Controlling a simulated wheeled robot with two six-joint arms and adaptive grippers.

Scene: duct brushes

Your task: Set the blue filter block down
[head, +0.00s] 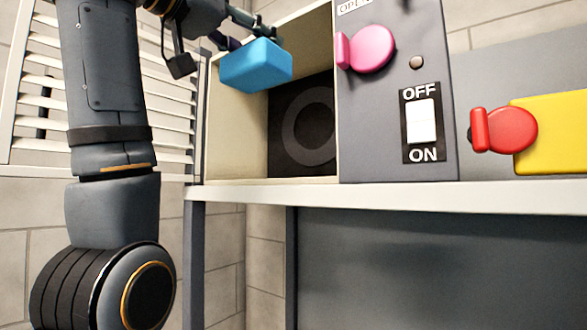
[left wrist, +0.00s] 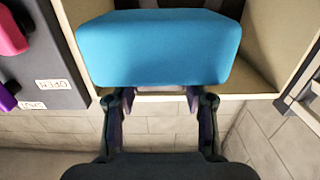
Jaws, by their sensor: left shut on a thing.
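The blue filter block (head: 256,66) is a bright blue box held in the air at the mouth of an open cream compartment (head: 235,135). My left gripper (head: 262,32) is shut on it; in the head view the block covers part of the fingers. In the left wrist view, the block (left wrist: 158,50) fills the upper middle, and the two fingers (left wrist: 160,98) reach to its near side. Their tips are partly hidden by it. My right gripper is in neither view.
A grey panel with a pink knob (head: 370,49) and an OFF/ON switch (head: 422,121) stands right of the compartment. A red knob (head: 505,130) on a yellow block is farther right. A white shelf edge (head: 380,197) runs below. White louvres (head: 110,95) are at left.

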